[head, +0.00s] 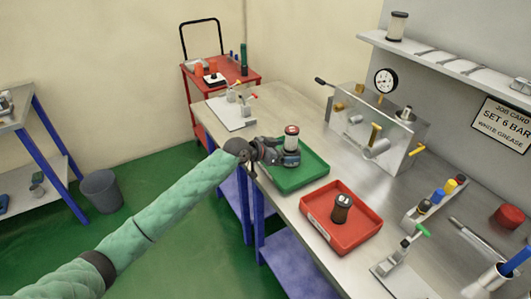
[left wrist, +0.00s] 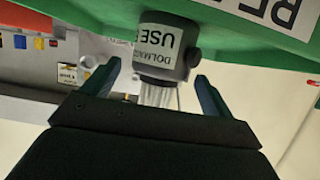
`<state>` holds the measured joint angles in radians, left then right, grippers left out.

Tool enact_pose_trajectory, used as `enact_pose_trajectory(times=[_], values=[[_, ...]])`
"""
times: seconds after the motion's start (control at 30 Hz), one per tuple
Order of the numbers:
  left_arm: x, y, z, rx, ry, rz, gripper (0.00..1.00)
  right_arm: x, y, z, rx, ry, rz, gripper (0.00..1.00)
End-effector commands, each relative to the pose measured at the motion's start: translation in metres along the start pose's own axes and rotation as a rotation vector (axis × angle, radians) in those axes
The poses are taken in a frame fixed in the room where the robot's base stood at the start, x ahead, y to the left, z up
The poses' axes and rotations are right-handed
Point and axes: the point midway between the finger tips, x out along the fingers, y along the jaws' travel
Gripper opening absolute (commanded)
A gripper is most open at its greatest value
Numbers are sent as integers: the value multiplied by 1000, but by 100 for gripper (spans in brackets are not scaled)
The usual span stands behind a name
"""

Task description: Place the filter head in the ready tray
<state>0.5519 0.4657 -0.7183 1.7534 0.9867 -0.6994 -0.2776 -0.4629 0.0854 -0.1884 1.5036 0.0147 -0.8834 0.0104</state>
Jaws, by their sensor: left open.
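The filter head (head: 291,138) is a small upright cylinder with a pale, red-banded upper part and a dark grey lower part. It appears to stand in the green tray (head: 313,164), near its left end. In the left wrist view the filter head (left wrist: 165,57) shows a grey labelled body and a ribbed pale part, against the green tray (left wrist: 262,30), whose white label is partly cut off. My left gripper (head: 280,154) is open, its fingers (left wrist: 155,82) apart on either side of the filter head, with gaps visible. My right gripper is out of view.
A red tray (head: 318,228) holding a dark piece (head: 341,207) lies to the right of the green one. A metal fixture with a gauge (head: 386,80) stands behind. A white plate with small parts (head: 232,115) is at the far left.

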Motion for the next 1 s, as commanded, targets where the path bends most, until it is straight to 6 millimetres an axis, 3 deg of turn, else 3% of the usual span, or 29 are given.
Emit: enact_pose_trajectory(times=[0.3, 0.5, 1.0], values=[[-56, -1, 3, 3, 0, -2, 86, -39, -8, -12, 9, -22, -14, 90], [-80, -1, 2, 1, -1, -1, 86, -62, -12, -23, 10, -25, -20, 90], [-90, 0, 0, 0, 0, 0, 86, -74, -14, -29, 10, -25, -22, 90]])
